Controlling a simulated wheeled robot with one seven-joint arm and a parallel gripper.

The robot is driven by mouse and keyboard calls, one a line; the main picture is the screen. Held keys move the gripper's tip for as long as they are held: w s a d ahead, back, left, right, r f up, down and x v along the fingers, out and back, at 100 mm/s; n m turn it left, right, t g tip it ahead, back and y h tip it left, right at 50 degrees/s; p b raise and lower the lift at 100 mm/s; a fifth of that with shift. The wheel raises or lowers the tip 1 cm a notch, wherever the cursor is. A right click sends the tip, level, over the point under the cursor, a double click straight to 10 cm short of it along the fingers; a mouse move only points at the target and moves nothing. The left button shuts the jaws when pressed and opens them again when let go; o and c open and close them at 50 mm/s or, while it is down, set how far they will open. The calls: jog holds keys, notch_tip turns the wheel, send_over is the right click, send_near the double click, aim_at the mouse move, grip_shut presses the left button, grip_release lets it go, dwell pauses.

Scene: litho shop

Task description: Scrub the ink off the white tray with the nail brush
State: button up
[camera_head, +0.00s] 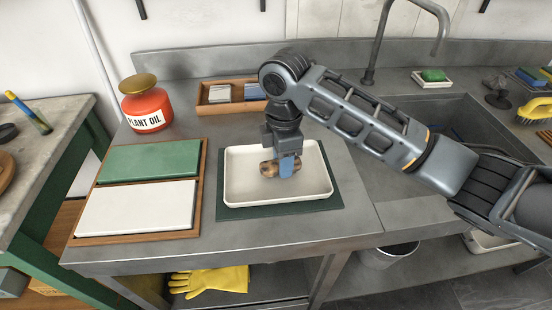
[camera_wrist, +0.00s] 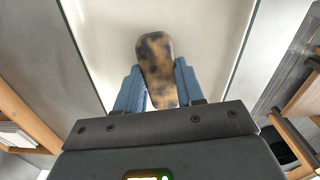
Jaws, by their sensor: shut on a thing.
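The white tray (camera_head: 240,188) lies on a dark green mat (camera_head: 300,212) on the steel counter. My gripper (camera_head: 287,166) is over the middle of the tray, pointing down, shut on a brown mottled, rounded thing that looks like the nail brush (camera_head: 267,169). In the wrist view, the brush (camera_wrist: 157,62) sits between the blue fingers (camera_wrist: 158,85), with the pale tray floor (camera_wrist: 205,40) behind it. The brush is low over or on the tray floor; I cannot tell if it touches. Its bristles are hidden. I see no clear ink on the visible tray floor.
A wooden frame with green and white slabs (camera_head: 135,208) lies left of the mat. A red plant oil can (camera_head: 147,104) and a wooden box (camera_head: 228,108) stand behind. The sink (camera_head: 440,125) is right, with a yellow-handled brush (camera_head: 535,107) beyond it.

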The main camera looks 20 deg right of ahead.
aim_at(266, 165)
jog(key=shift+s+d, duration=0.25)
jog(key=shift+d, duration=0.35)
jog(key=shift+w+a+f+p, duration=0.1)
jog(key=shift+w+a+p, duration=0.1)
jog(key=shift+a, duration=0.4)
jog(key=shift+w+a+p, duration=0.1)
jog(key=shift+w+a, duration=0.1)
jog(key=shift+a, duration=0.4)
jog(key=shift+w+a+p, duration=0.2)
jog(key=shift+a, duration=0.4)
jog(key=shift+w+a+p, duration=0.15)
jog(key=shift+a, duration=0.45)
jog(key=shift+s+d+r, duration=0.1)
jog(key=shift+s+d, duration=0.1)
jog(key=shift+d, duration=0.4)
jog(key=shift+s+d+r, duration=0.1)
jog(key=shift+s+d, duration=0.05)
jog(key=shift+d, duration=0.45)
jog(key=shift+s+d+f+p, duration=0.1)
jog(key=shift+s+d+p, duration=0.1)
jog(key=shift+d, duration=0.4)
jog(key=shift+s+d+f+p, duration=0.1)
jog(key=shift+s+d, duration=0.1)
jog(key=shift+d, duration=0.4)
